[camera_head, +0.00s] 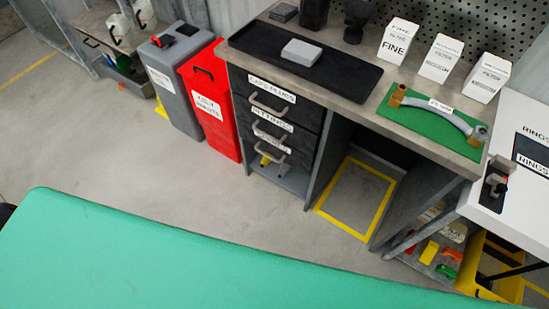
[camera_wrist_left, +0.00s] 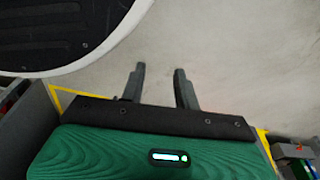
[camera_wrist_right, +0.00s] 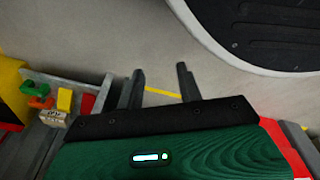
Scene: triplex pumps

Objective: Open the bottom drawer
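The bench on the right holds a stack of dark drawers with pale labels and grey bar handles. The bottom drawer (camera_head: 296,157) is the lowest of three and looks shut; its handle (camera_head: 268,154) sticks out from the front. An open shelf space lies beneath it. My left gripper (camera_wrist_left: 158,72) is open and empty in the left wrist view, with bare floor beyond its fingers. My right gripper (camera_wrist_right: 161,72) is open and empty in the right wrist view, also above floor. Neither gripper shows in the head view, and both appear away from the drawers.
A red bin (camera_head: 209,98) and a grey bin (camera_head: 176,80) stand left of the drawers. Right of them is an open bay with a yellow floor outline (camera_head: 357,197). A black tray (camera_head: 305,63) and white boxes stand on the bench. Clear floor (camera_head: 150,175) lies in front.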

